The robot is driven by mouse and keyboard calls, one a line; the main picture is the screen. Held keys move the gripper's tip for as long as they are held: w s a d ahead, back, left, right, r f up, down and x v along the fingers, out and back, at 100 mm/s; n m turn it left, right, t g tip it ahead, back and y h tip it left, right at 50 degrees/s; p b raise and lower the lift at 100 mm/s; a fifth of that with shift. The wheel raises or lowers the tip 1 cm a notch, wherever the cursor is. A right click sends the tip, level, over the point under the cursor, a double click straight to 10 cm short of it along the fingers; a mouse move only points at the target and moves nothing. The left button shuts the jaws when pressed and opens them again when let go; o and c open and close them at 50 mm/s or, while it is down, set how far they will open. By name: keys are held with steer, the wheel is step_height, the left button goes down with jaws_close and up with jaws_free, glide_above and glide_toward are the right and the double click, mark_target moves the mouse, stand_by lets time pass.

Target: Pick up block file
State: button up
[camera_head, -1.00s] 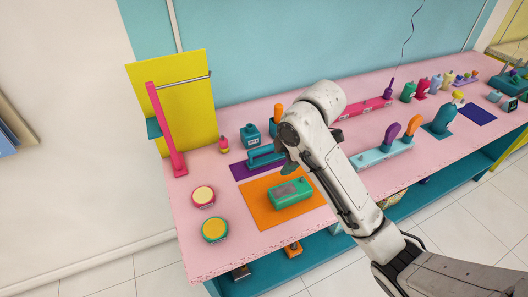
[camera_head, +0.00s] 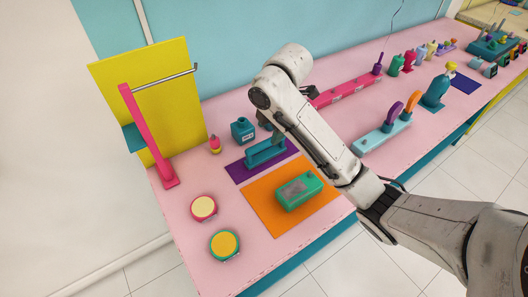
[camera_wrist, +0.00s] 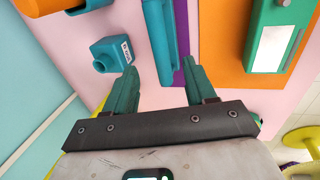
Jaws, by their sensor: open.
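A teal bar-shaped tool with a raised handle (camera_head: 264,153) lies on a purple mat (camera_head: 236,172). A green block with a grey top plate (camera_head: 298,190) lies on an orange mat (camera_head: 262,215) nearer the front. No label shows which one is the block file. My gripper (camera_wrist: 163,82) is open and empty. In the wrist view the teal tool (camera_wrist: 165,45) lies below, its near end between the two fingers. The green block (camera_wrist: 276,38) is right of the fingers. In the head view my arm partly hides the gripper, which is at the teal tool's far right end.
A teal bottle (camera_head: 243,130) stands behind the purple mat, just left of the fingers in the wrist view. Two round tins (camera_head: 203,207) (camera_head: 225,244) sit at the front left. A yellow panel with a rod (camera_head: 150,105) stands at the left. Bare pink tabletop lies between.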

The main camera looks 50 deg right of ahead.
mark_target(267, 141)
steer(key=x, duration=0.4)
steer(key=p+x, duration=0.1)
steer(key=x, duration=0.3)
steer(key=shift+d+f, duration=0.15)
steer(key=shift+d, duration=0.05)
jaws_close()
stand_by(0.5)
